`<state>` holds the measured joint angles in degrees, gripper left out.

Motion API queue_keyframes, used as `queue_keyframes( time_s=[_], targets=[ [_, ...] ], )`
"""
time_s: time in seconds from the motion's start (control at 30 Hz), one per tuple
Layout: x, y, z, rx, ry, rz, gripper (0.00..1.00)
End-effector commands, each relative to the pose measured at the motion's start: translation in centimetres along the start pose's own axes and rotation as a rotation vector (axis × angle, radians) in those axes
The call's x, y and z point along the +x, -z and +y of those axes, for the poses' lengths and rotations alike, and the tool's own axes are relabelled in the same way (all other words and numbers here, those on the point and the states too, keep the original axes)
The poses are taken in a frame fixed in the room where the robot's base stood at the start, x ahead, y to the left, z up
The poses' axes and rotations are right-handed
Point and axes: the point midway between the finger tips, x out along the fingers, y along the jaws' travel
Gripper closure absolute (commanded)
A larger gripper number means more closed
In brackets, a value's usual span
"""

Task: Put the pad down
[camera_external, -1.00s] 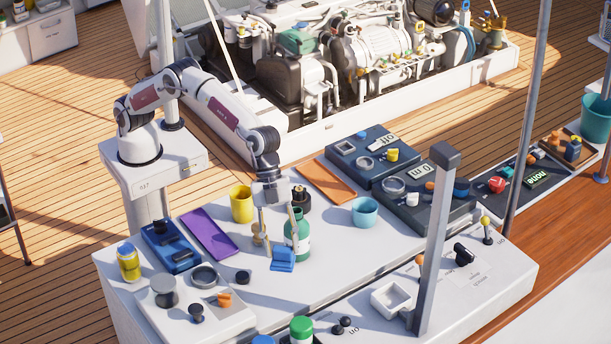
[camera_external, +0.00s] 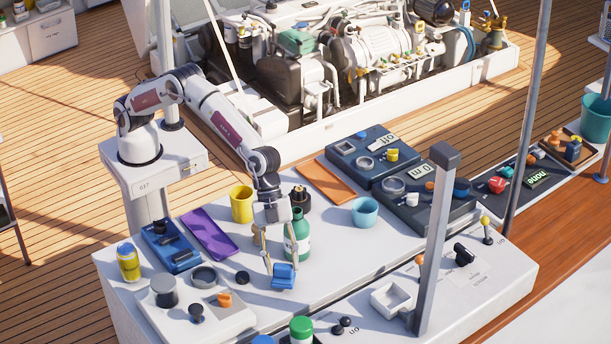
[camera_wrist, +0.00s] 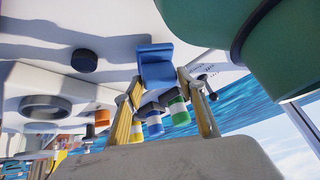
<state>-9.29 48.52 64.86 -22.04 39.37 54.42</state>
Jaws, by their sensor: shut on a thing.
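The blue pad (camera_external: 284,277) is between the fingertips of my gripper (camera_external: 282,265), over the front part of the white table (camera_external: 330,262). My gripper is shut on it. In the wrist view the pad (camera_wrist: 155,66) shows between the two finger ends of my gripper (camera_wrist: 158,78). The pad is low over the table; I cannot tell whether its underside touches the top.
A green bottle (camera_external: 299,241) stands close behind the pad and fills the upper right of the wrist view (camera_wrist: 235,35). A small black knob (camera_external: 242,277) lies to the left. A yellow cup (camera_external: 241,204) and teal cup (camera_external: 365,212) stand farther back. Table right of the pad is clear.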

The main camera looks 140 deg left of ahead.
Motion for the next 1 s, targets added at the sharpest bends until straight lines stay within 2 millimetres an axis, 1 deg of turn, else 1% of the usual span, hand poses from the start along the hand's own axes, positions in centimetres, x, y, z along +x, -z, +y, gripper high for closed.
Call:
queue_keyframes(
  time_s=[0.03,0.17,0.63,0.67,0.7,1.0],
  targets=[
    [0.5,-0.3,0.1,-0.001,-0.001,-0.001,0.83],
    [1.2,-0.7,0.2,-0.001,0.001,0.0,0.83],
    [1.5,-0.9,0.2,0.0,0.001,0.001,0.83],
    [1.5,-0.9,0.2,0.0,0.0,0.0,0.53],
    [1.5,-0.9,0.2,0.0,0.0,0.0,0.43],
    [1.5,-0.9,0.2,0.0,0.001,0.0,0.43]
  ],
)
